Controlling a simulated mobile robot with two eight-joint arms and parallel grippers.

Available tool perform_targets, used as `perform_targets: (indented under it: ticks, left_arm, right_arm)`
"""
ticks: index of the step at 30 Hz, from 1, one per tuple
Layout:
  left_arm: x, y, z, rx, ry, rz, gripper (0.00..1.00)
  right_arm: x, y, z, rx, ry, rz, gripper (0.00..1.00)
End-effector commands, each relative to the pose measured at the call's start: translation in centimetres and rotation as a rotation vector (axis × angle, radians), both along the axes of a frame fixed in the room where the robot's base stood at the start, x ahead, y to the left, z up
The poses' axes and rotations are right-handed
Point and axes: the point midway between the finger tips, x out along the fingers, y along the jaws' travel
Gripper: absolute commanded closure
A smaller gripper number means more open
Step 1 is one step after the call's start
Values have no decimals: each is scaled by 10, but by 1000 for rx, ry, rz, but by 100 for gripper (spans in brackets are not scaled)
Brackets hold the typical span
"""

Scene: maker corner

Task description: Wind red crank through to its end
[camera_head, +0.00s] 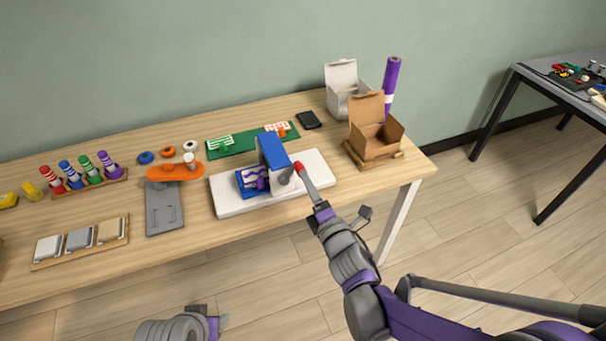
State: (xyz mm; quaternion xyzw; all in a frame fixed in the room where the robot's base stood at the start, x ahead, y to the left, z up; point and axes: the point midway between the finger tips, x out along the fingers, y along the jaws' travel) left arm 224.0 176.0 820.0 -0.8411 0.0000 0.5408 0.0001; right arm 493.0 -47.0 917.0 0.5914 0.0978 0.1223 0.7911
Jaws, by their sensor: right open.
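The red crank knob (299,166) sits on a short grey crank arm (286,176) at the right side of a blue machine (271,151). The machine stands on a white base board (232,203) on the wooden table, with a purple-and-white part in its blue tray (253,180). My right gripper (304,174) reaches up from the lower right, its fingertips right at the knob. It is open; whether it touches the knob is unclear. My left gripper (210,320) is low at the bottom edge, away from the table; its jaws are hard to make out.
An open cardboard box (376,143), white box (346,88) and purple roll (391,80) stand at the right back. Open floor lies in front.

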Motion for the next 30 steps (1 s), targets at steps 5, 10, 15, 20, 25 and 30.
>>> perform_targets:
  ticks: [5,10,15,20,25,30]
  left_arm:
    - [0,0,-1,0,0,0,50]
    - [0,0,-1,0,0,0,50]
    - [0,0,-1,0,0,0,50]
    - [0,0,-1,0,0,0,50]
    - [0,0,-5,0,1,0,50]
    - [-1,0,-17,0,6,0,50]
  right_arm:
    - [-32,-10,0,-1,0,0,38]
    - [-46,-15,0,0,0,0,38]
    - [-49,-16,0,-1,0,0,38]
    - [-49,-16,0,0,0,1,38]
    - [-50,-16,0,97,32,-1,38]
    - [-52,-16,-1,476,152,-6,38]
